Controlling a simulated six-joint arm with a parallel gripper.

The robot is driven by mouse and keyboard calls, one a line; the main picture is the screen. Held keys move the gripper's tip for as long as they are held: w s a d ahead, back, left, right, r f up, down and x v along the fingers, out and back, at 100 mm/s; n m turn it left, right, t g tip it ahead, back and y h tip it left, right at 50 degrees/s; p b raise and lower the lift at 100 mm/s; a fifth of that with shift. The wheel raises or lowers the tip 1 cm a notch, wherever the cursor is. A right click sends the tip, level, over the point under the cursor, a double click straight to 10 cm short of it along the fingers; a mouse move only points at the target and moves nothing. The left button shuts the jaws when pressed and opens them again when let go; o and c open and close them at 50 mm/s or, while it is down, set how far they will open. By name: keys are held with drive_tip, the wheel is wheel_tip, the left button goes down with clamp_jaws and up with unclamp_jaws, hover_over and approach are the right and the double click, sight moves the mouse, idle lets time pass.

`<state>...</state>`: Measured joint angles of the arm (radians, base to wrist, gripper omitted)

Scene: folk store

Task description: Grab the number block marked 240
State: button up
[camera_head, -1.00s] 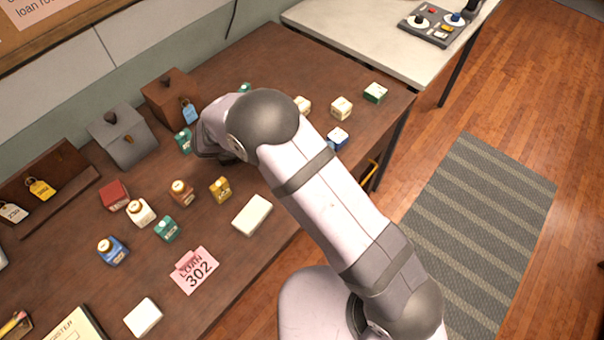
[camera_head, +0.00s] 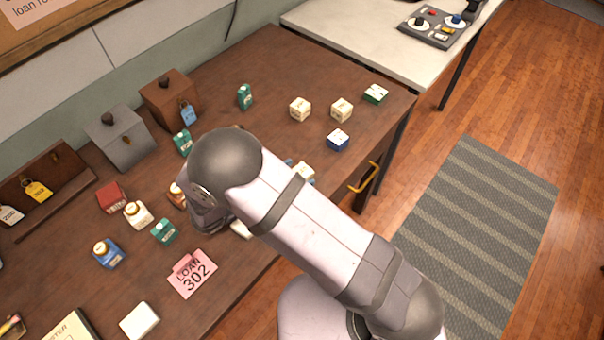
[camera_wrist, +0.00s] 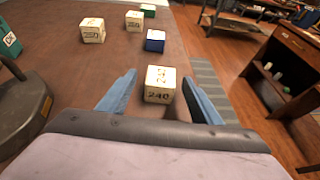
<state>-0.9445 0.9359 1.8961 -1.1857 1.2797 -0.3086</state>
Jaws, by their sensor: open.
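The cream number block marked 240 (camera_wrist: 160,85) sits on the brown table in the wrist view, just ahead of my gripper and between the lines of its two fingers. In the head view a cream block (camera_head: 303,172), partly hidden by my arm, appears to be the same one. My gripper (camera_wrist: 160,102) is open in the wrist view, its blue fingers spread to either side, with nothing held.
Two cream blocks (camera_wrist: 92,30) (camera_wrist: 134,20), a blue block (camera_wrist: 155,40) and a green block (camera_wrist: 148,11) stand beyond. The table edge lies close right of the block.

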sight(301, 172)
drive_tip(key=shift+w+d+f, duration=0.2)
drive_tip(key=shift+w+d, duration=0.15)
drive_tip(key=shift+d, duration=0.15)
drive_tip(key=shift+w+d+p, duration=0.25)
drive_tip(key=shift+d+p, duration=0.2)
drive_tip(key=shift+p, duration=0.15)
drive_tip(key=p+x, duration=0.1)
drive_tip(key=x, duration=0.2)
drive_tip(key=shift+d+p, duration=0.1)
drive_tip(key=shift+p, duration=0.25)
drive_tip(key=shift+w+d+f, duration=0.3)
drive_tip(key=shift+w+f, duration=0.05)
drive_tip(key=c, duration=1.2)
